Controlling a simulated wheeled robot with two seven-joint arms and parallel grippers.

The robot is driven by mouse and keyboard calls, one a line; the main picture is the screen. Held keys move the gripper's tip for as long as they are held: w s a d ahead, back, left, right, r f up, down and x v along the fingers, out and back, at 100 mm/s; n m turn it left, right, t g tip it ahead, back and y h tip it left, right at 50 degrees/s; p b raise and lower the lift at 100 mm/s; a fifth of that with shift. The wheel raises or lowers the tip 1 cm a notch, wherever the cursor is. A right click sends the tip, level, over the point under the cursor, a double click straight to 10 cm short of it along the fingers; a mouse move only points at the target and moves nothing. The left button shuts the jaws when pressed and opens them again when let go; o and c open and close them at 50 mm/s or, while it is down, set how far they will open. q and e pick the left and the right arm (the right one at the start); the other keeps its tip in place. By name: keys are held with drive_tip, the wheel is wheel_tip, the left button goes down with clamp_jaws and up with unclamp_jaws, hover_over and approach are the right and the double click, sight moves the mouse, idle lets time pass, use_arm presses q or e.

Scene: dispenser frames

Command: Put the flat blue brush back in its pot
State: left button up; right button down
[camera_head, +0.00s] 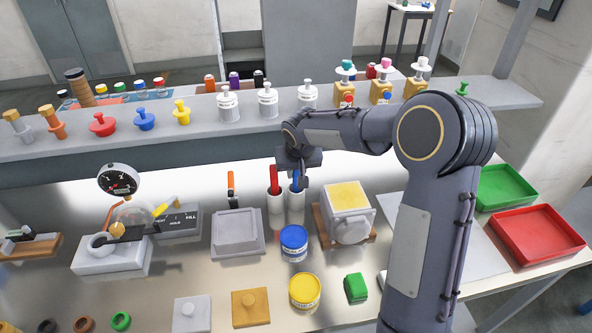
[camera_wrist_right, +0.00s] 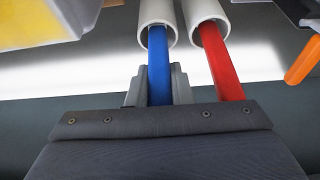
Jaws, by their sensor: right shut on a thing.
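The blue brush (camera_head: 296,184) stands upright, its blue handle (camera_wrist_right: 159,62) showing between my right fingers. My right gripper (camera_head: 297,172) is shut on the handle, and its grey fingers (camera_wrist_right: 157,88) show on either side of it in the wrist view. The brush's far end runs into the mouth of a white pot (camera_head: 296,203), also visible in the wrist view (camera_wrist_right: 155,14). How deep it sits is hidden. A red brush (camera_head: 274,180) stands in a second white pot (camera_head: 275,203) just to the left. My left gripper is not in view.
A blue-lidded jar (camera_head: 294,242) stands in front of the pots. A grey square block (camera_head: 237,234) is to their left and a yellow-topped box (camera_head: 345,200) to their right. The raised shelf (camera_head: 200,135) behind holds several bottles and knobs.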

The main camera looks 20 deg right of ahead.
drive_tip(key=shift+f, duration=0.2)
drive_tip(key=c, duration=1.3)
unclamp_jaws()
drive_tip(key=shift+r, duration=0.15)
drive_tip(key=shift+r, duration=0.25)
drive_tip(key=b+v, duration=0.1)
drive_tip(key=v, duration=1.1)
drive_tip(key=s+a+f+y, duration=0.1)
drive_tip(key=s+a+f, duration=0.1)
drive_tip(key=s, duration=0.7)
drive_tip(key=s+a+f+n+y, duration=0.1)
drive_tip(key=s+f+y, duration=0.1)
drive_tip(key=s, duration=0.8)
drive_tip(key=s+a+f+t+y, duration=0.1)
drive_tip(key=s+a+f+y, duration=0.1)
drive_tip(key=s, duration=0.7)
drive_tip(key=shift+s+a, duration=0.3)
drive_tip(key=shift+s, duration=0.1)
